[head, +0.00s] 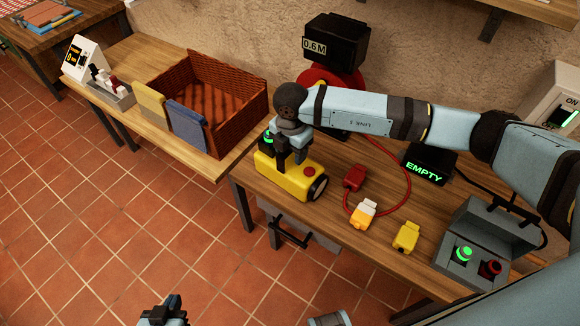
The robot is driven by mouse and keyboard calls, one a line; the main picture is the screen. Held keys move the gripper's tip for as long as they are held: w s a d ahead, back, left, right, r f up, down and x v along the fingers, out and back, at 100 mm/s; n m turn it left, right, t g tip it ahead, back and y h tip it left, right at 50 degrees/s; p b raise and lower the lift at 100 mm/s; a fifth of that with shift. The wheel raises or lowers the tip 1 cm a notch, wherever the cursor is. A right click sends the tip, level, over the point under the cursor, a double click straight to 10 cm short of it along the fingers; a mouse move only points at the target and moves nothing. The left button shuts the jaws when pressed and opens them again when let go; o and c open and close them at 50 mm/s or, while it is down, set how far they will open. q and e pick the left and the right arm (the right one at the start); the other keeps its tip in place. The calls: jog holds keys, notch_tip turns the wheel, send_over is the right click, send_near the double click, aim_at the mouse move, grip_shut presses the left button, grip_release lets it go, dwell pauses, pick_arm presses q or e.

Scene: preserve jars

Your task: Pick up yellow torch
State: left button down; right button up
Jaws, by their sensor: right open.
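The yellow torch (268,173) lies on the wooden workbench near its left end, with a black lens end facing right and a red button on its side. My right gripper (290,162) points down at the torch from above, its open fingers at the torch's top; whether they touch it I cannot tell. The gripper and wrist hide part of the torch's top. My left gripper (163,314) shows only partly at the bottom edge, over the tiled floor, far from the torch; its fingers are too unclear to read.
A red connector (354,178), an orange-white connector (363,214) and a yellow connector (405,237) lie right of the torch. A red cable (409,190) loops beside them. A grey box with buttons (478,262) stands at right. A wicker basket (250,103) sits on the left table.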

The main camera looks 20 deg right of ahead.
jog(key=shift+f, duration=0.15)
grip_shut()
jog(key=shift+r, duration=0.2)
dwell(0.3)
